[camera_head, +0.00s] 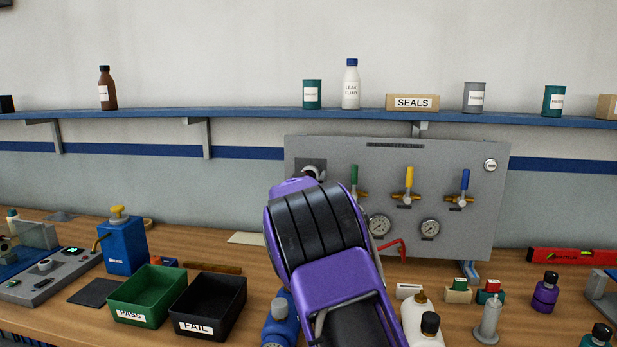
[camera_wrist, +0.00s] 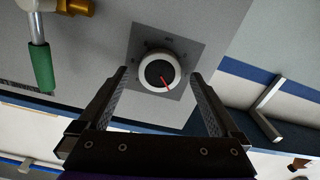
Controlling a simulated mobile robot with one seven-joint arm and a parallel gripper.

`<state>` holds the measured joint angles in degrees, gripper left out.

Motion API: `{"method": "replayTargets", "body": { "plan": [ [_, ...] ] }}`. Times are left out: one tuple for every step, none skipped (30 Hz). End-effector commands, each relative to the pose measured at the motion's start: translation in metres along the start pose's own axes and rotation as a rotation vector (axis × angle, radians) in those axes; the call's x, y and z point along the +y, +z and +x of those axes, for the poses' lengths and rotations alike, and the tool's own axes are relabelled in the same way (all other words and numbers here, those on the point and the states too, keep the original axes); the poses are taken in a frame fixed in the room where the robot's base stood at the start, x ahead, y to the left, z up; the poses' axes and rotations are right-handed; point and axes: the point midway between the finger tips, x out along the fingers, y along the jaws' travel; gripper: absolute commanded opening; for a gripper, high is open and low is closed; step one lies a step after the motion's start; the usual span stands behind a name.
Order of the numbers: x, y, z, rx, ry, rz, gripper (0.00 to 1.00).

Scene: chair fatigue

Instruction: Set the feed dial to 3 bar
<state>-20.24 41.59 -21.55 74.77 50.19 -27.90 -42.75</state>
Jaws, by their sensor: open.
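The feed dial (camera_wrist: 159,72) shows in the wrist view as a round knob with a white rim, a dark face and a red pointer, on a square dark plate (camera_wrist: 178,45). Its scale marks are too small to read. My gripper (camera_wrist: 160,82) is open, with one finger on each side of the dial in the picture; I cannot tell whether either finger touches it. In the head view the dial (camera_head: 313,171) sits at the upper left of the grey panel (camera_head: 440,155), partly hidden by my purple and black arm. My fingers are hidden there.
Green (camera_head: 354,180), yellow (camera_head: 409,180) and blue (camera_head: 465,182) valve handles stand right of the dial, above two gauges (camera_head: 379,226). A red hex key (camera_head: 393,247) is below. Bottles stand on the bench in front. A shelf (camera_head: 250,113) runs above the panel.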

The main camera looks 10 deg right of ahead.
Motion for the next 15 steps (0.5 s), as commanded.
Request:
{"method": "replayTargets", "body": {
  "plan": [
    [0.0007,-0.0003,0.0039,0.001,0.001,0.000,0.99],
    [0.0009,-0.0004,0.0054,0.001,0.001,0.000,0.99],
    [0.0009,0.0000,0.0070,0.000,0.001,0.000,0.99],
    [0.0009,0.0002,0.0080,0.000,0.001,0.000,0.99],
    [0.0008,0.0003,0.0087,0.000,0.001,0.000,0.99],
    [0.0007,0.0003,0.0093,0.000,0.001,0.000,0.99],
    [0.0006,0.0003,0.0095,0.000,0.001,0.000,0.99],
    [0.0006,0.0003,0.0096,0.000,0.001,0.000,0.99],
    [0.0005,0.0003,0.0096,0.000,0.000,0.000,0.99],
    [0.0005,0.0003,0.0095,0.000,0.000,0.000,0.99],
    [0.0005,0.0003,0.0095,0.000,0.000,0.000,0.99],
    [0.0005,0.0003,0.0094,0.000,0.000,0.000,0.99],
    [0.0005,0.0003,0.0094,0.000,0.000,0.000,0.99],
    [0.0005,0.0003,0.0093,0.000,0.000,0.000,0.95],
    [0.0005,0.0002,0.0093,0.000,0.000,0.000,0.88]
  ]
}}
